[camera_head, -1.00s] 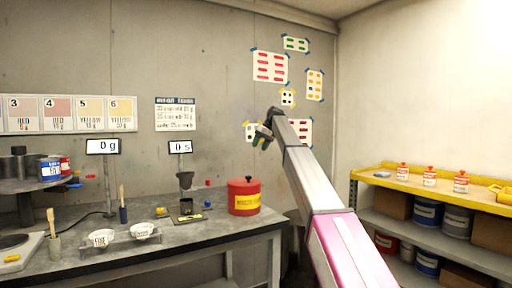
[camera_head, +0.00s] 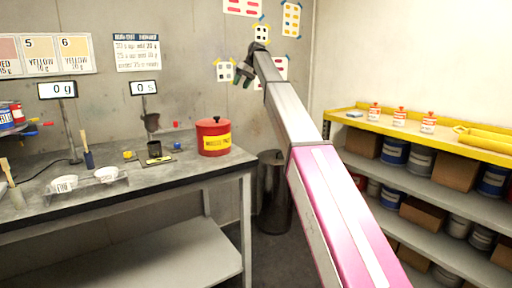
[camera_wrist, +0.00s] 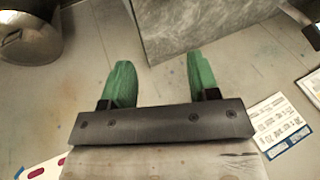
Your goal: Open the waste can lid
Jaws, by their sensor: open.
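The waste can appears to be the red can (camera_head: 213,129) with a yellow label and a black knob on its lid (camera_head: 214,121). It stands upright at the right end of the grey workbench, with its lid on. My gripper (camera_head: 243,75) is up near the back wall, above and slightly right of the red can in the picture, and apart from it. In the wrist view my gripper (camera_wrist: 161,80) has two green fingers spread apart with nothing between them. The red can does not show in the wrist view.
A dark bin (camera_head: 273,205) stands on the floor right of the workbench (camera_head: 130,190). Cups, bowls and a small stand (camera_head: 152,124) sit on the bench left of the red can. Yellow-topped shelves (camera_head: 440,145) line the right wall. In the wrist view, a grey metallic container (camera_wrist: 32,38) shows upper left.

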